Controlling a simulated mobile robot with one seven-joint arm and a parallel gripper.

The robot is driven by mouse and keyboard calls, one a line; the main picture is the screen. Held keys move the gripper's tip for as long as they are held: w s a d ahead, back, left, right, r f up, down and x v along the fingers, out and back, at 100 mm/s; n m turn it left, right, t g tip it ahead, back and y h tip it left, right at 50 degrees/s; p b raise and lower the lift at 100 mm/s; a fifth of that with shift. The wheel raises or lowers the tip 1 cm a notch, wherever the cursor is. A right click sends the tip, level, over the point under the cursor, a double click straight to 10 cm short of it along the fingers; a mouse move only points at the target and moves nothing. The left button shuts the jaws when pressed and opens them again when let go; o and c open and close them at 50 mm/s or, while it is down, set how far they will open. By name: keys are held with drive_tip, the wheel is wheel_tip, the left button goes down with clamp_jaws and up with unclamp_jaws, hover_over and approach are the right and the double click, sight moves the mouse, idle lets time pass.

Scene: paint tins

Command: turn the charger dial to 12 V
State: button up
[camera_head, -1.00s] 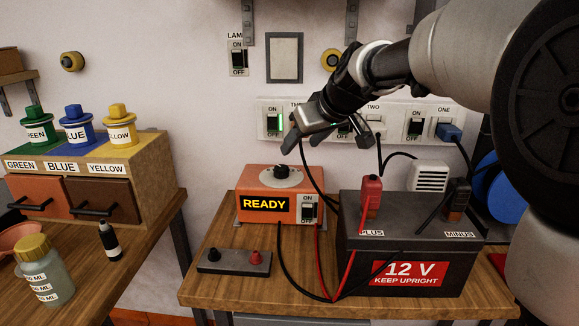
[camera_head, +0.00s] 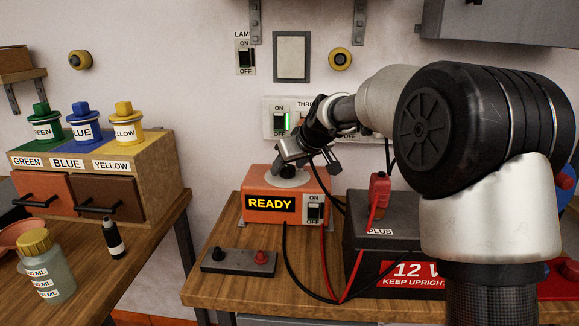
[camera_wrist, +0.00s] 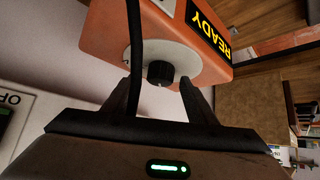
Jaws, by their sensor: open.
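The orange charger (camera_head: 270,208) stands on the wooden bench with its display reading READY and a rocker switch at its front right. Its black dial knob sits on a pale round plate (camera_head: 288,180) on top, mostly hidden by my gripper in the head view. In the wrist view the dial knob (camera_wrist: 160,72) shows between and just beyond my two fingertips. My gripper (camera_head: 308,170) is open above the charger, with a finger on either side of the knob and a visible gap. The dial's markings are too small to read.
A black battery (camera_head: 378,240) labelled 12 V stands right of the charger, partly behind my arm. A black cable (camera_wrist: 134,50) crosses close to my left finger in the wrist view. A small terminal block (camera_head: 238,262) lies in front of the charger.

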drive_tip(key=c, duration=1.1)
drive_tip(key=shift+o, duration=0.2)
drive_tip(key=shift+r, duration=0.1)
